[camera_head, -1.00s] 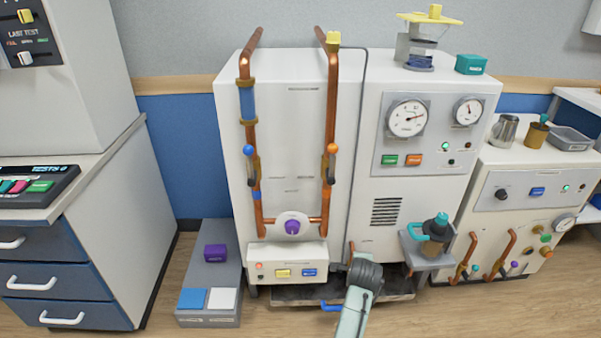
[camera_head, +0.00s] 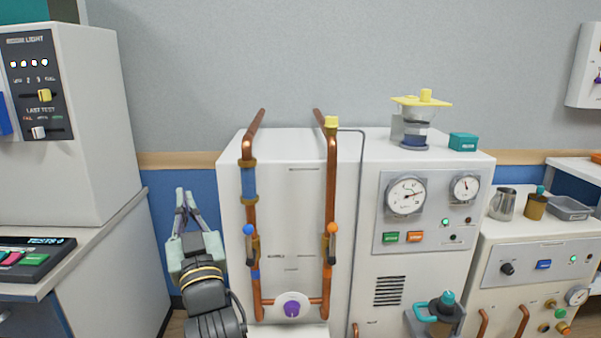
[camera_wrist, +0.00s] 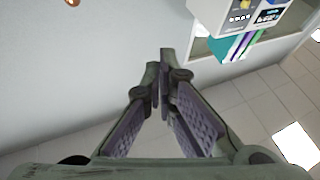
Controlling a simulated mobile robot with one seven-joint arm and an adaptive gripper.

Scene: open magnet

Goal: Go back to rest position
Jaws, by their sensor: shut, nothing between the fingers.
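My gripper (camera_head: 184,194) points upward at the left of the white machine (camera_head: 287,185), in front of the blue wall panel. Its fingers meet at the tips and it holds nothing.
The machine carries copper pipes (camera_head: 331,190) and gauges (camera_head: 405,196). A cabinet with a control panel (camera_head: 42,80) stands at the left. A second white unit (camera_head: 540,265) stands at the right.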

